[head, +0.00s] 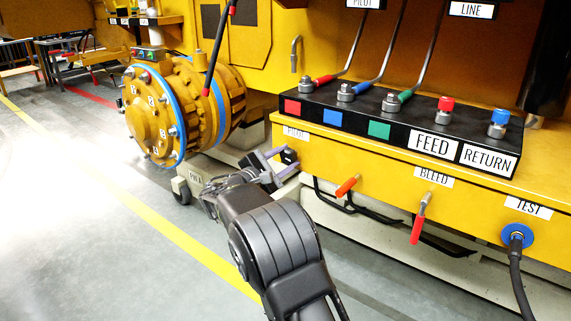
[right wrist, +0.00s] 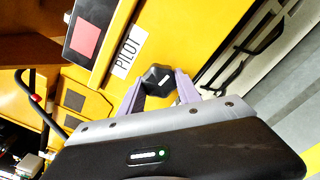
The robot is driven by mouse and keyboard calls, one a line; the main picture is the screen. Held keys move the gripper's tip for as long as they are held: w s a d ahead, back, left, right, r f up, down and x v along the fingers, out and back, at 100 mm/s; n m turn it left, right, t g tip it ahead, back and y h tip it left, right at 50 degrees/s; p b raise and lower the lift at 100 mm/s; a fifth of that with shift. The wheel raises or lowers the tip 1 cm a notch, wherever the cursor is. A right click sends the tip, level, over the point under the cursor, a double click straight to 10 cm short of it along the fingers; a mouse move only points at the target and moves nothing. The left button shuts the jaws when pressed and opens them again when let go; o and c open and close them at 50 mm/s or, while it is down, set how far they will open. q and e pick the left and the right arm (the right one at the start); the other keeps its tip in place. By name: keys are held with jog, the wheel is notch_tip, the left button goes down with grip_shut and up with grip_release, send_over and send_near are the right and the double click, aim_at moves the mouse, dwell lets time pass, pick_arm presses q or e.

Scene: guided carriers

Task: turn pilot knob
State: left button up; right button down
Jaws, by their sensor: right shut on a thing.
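The pilot knob (right wrist: 157,79) is a small black knob with a white mark, on the yellow panel beside the PILOT label (right wrist: 128,52) in the right wrist view. In the head view the knob (head: 290,156) shows at the panel's left end, below the PILOT label (head: 296,134). My right gripper (right wrist: 160,86) is shut on the knob, with one grey-purple finger on each side of it. In the head view my right gripper (head: 284,162) reaches the knob from the lower left. My left gripper is out of view.
A black manifold block (head: 340,118) stands above. A yellow flanged drum (head: 172,112) is at left. The floor at left is clear.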

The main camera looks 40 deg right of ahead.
dwell(0.3)
jog(key=c, duration=0.8)
grip_release()
jog(key=shift+c, duration=0.2)
jog(key=shift+a, duration=0.1)
jog(key=v, duration=0.7)
jog(key=shift+a, duration=0.3)
jog(key=shift+s, duration=0.15)
